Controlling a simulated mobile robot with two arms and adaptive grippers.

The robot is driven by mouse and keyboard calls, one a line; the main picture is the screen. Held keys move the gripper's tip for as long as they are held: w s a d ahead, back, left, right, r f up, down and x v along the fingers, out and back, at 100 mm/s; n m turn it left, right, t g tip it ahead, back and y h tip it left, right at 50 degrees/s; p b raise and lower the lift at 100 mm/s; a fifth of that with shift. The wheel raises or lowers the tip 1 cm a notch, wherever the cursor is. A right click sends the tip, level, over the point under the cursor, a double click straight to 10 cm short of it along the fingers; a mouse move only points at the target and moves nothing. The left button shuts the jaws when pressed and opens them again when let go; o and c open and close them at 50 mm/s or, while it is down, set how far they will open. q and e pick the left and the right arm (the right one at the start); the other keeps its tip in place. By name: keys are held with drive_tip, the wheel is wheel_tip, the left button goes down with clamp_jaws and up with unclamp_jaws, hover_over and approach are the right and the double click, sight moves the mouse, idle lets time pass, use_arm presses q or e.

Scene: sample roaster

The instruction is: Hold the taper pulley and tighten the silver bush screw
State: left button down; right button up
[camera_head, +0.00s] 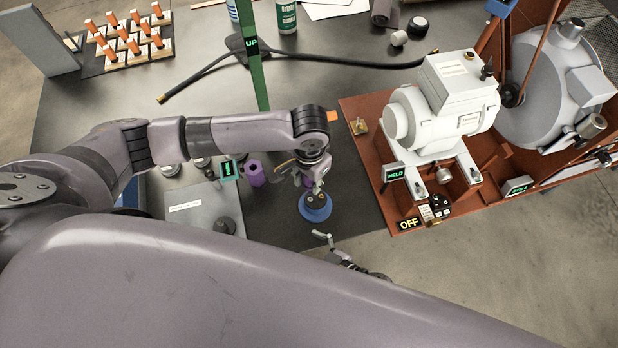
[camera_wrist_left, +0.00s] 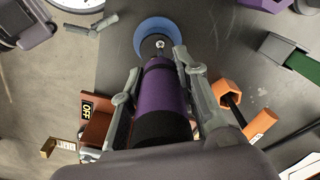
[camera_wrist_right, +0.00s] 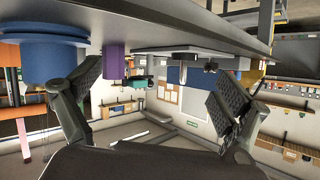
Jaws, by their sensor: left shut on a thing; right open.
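The blue taper pulley (camera_head: 315,208) lies on the dark bench top near its front edge. In the left wrist view the pulley (camera_wrist_left: 150,32) has a silver screw (camera_wrist_left: 160,44) showing near its dark centre. My left gripper (camera_head: 312,180) is shut on a purple-handled driver (camera_wrist_left: 163,88), directly above the pulley. The driver points at the silver screw; I cannot tell whether its tip touches. My right gripper (camera_head: 332,246) is open and empty, just in front of the pulley. In the right wrist view the pulley (camera_wrist_right: 48,58) is left of the open fingers (camera_wrist_right: 158,88), apart from them.
A purple socket-like piece (camera_head: 256,174) stands left of the pulley beside a grey plate (camera_head: 196,208). A white motor (camera_head: 440,105) on a rust-red base (camera_head: 358,150) stands to the right, with an OFF sign (camera_head: 408,224). A green post (camera_head: 254,65) rises behind.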

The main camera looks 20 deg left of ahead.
drive_tip(key=n+h, duration=0.1)
drive_tip(key=n, duration=0.1)
approach(325, 206)
drive_tip(key=x, duration=0.2)
drive_tip(key=shift+s+a+f, duration=0.1)
drive_tip(key=shift+a+f, duration=0.15)
drive_tip(key=shift+f, duration=0.1)
drive_tip(key=shift+x, duration=4.9)
drive_tip(key=shift+d, duration=0.1)
drive_tip(key=c, duration=1.3)
drive_tip(key=o, duration=1.1)
drive_tip(key=shift+r+p, duration=0.3)
drive_tip(key=shift+r, duration=0.05)
drive_tip(key=shift+c, duration=0.2)
drive_tip(key=c, duration=1.3)
